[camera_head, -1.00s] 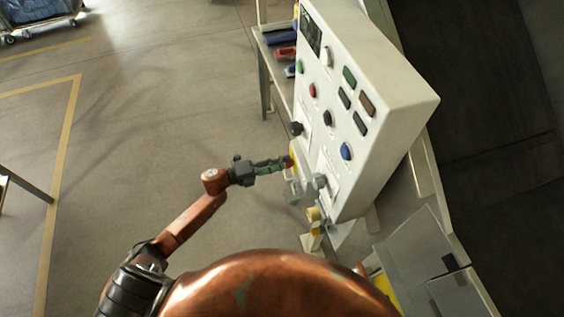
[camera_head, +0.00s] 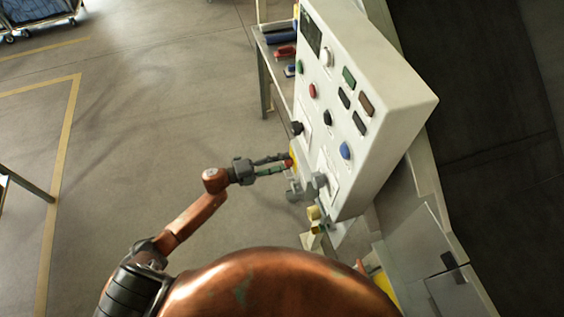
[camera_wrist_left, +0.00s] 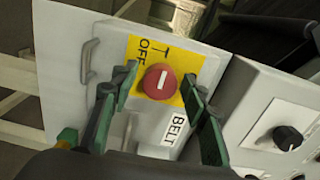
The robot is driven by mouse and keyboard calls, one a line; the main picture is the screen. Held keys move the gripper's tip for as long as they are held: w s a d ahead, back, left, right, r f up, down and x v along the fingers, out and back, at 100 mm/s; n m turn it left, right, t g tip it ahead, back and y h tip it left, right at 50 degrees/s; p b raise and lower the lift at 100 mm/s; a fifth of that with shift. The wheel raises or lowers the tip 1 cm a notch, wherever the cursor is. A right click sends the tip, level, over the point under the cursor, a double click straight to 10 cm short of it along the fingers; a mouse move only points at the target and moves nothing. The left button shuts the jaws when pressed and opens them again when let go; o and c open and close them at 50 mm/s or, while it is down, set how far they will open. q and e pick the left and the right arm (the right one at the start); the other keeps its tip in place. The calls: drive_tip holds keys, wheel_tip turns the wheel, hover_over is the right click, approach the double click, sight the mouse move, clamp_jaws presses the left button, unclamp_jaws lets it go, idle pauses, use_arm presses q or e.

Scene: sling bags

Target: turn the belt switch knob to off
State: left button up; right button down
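The belt switch knob (camera_wrist_left: 160,82) is red with a white line, on a yellow plate (camera_wrist_left: 190,93) marked OFF and with a stroke. A BELT label (camera_wrist_left: 173,129) is beside it. In the left wrist view the knob's line runs nearly upright, towards the stroke mark rather than OFF. My left gripper (camera_wrist_left: 160,75) is open, with one green finger on each side of the knob. Whether they touch it I cannot tell. In the head view my left gripper (camera_head: 285,164) reaches the yellow plate, and the knob is hard to make out. My right gripper does not show.
The large white control panel (camera_head: 390,95) with several buttons stands just right of my left gripper. A grey fitting (camera_head: 318,180) is close below the gripper. A shelf with blue and red items (camera_head: 284,52) is behind.

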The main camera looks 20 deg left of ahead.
use_arm(q)
drive_tip(key=shift+o, duration=0.4)
drive_tip(key=v, duration=1.2)
